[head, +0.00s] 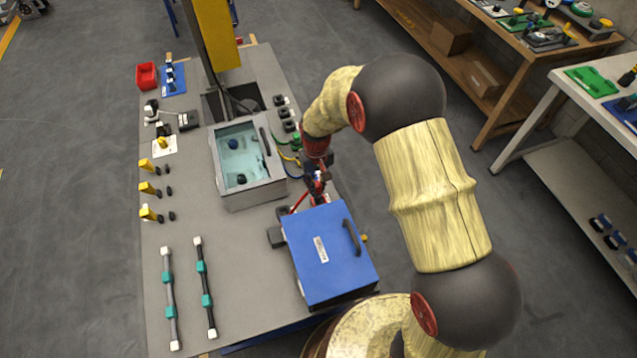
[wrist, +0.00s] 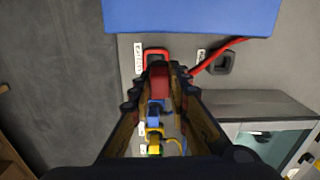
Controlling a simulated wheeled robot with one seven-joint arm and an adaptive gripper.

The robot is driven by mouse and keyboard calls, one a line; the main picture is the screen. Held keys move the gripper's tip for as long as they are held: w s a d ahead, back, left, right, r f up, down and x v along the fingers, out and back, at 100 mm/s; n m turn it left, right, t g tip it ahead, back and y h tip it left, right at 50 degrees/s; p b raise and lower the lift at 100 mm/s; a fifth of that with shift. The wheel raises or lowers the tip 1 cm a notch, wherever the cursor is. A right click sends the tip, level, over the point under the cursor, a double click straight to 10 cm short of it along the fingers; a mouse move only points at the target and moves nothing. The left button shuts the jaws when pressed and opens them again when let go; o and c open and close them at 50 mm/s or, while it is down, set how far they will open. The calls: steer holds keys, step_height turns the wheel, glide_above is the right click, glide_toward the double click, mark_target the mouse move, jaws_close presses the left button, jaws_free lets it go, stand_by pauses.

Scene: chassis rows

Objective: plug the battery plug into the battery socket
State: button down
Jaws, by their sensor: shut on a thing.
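My gripper (wrist: 163,76) is shut on the red battery plug (wrist: 160,84), which shows between the fingers in the wrist view. A red cable (wrist: 222,54) runs from the fingertips up to the right. The red-rimmed battery socket (wrist: 156,51), beside a white label, lies just beyond the fingertips. The fingers and plug hide its lower part, and I cannot tell whether the plug touches it. In the head view my gripper (head: 318,182) is low over the bench, between the blue box and the glass-topped case. The socket is not clear there.
A blue box with a black handle (head: 330,255) stands close in front of my gripper. A glass-topped case (head: 247,190) is to its left. A dark socket (wrist: 227,63) sits right of the battery socket. Blue (wrist: 154,112) and yellow (wrist: 154,135) connectors with thin wires lie behind the plug.

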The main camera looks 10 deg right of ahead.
steer(key=shift+w+d, duration=0.3)
steer(key=shift+d, duration=0.1)
steer(key=shift+m, duration=0.3)
steer(key=shift+f+b, duration=1.65)
steer(key=shift+f, duration=0.7)
steer(key=shift+p, duration=0.3)
steer(key=shift+f+b, duration=0.7)
steer(key=shift+f, duration=0.65)
steer(key=c, duration=1.6)
jaws_free()
steer(key=shift+r, duration=0.1)
step_height(320, 180, up, 12)
steer(key=shift+f, duration=0.1)
